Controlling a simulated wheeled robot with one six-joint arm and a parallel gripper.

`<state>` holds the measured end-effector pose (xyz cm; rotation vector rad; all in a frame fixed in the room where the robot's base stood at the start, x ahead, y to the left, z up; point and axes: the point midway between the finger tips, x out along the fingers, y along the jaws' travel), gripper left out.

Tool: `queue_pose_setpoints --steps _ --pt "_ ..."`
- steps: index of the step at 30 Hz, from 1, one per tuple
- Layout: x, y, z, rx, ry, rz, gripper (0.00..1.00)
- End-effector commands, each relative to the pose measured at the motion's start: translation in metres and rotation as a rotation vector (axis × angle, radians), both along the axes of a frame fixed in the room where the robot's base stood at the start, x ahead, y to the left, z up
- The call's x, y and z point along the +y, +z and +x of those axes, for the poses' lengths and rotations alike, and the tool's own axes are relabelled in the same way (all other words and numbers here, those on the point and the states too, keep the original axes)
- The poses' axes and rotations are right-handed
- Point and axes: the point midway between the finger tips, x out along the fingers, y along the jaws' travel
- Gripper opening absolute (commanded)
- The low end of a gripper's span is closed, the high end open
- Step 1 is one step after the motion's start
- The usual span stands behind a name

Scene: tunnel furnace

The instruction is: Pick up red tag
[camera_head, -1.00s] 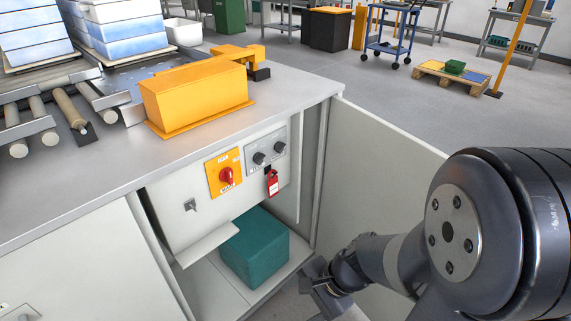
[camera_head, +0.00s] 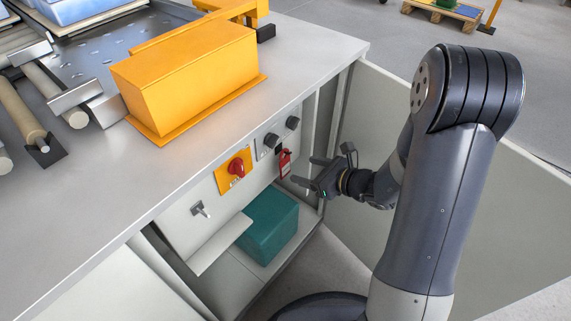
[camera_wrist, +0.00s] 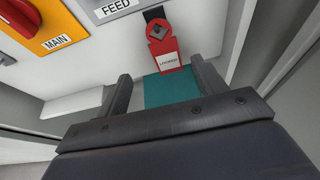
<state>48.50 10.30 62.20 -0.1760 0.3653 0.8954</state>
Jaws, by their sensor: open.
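The red tag (camera_head: 284,163) hangs on the control panel inside the open cabinet, below the right-hand knobs. In the wrist view the red tag (camera_wrist: 164,50) has a white "LOCKED" label and hangs from a dark fitting just beyond my fingers. My gripper (camera_head: 306,171) is open and empty, to the right of the tag in the head view. In the wrist view the fingers of my gripper (camera_wrist: 160,78) stand apart, with the tag ahead of the gap, nearer the right finger.
A red rotary switch on a yellow plate (camera_head: 222,180) is left of the tag. A teal box (camera_head: 268,228) stands on the cabinet floor below. The open cabinet door (camera_head: 385,120) is on the right. A small ledge (camera_head: 219,246) juts out at lower left.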

Motion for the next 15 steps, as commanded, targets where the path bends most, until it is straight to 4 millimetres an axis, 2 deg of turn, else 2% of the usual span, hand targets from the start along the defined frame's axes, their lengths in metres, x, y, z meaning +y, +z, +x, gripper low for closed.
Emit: queue_pose_setpoints --steps 8,15 --pt "0.017 -0.009 0.015 -0.002 0.002 -0.001 0.66" --pt "0.041 -0.02 0.04 -0.001 0.005 -0.002 0.66"
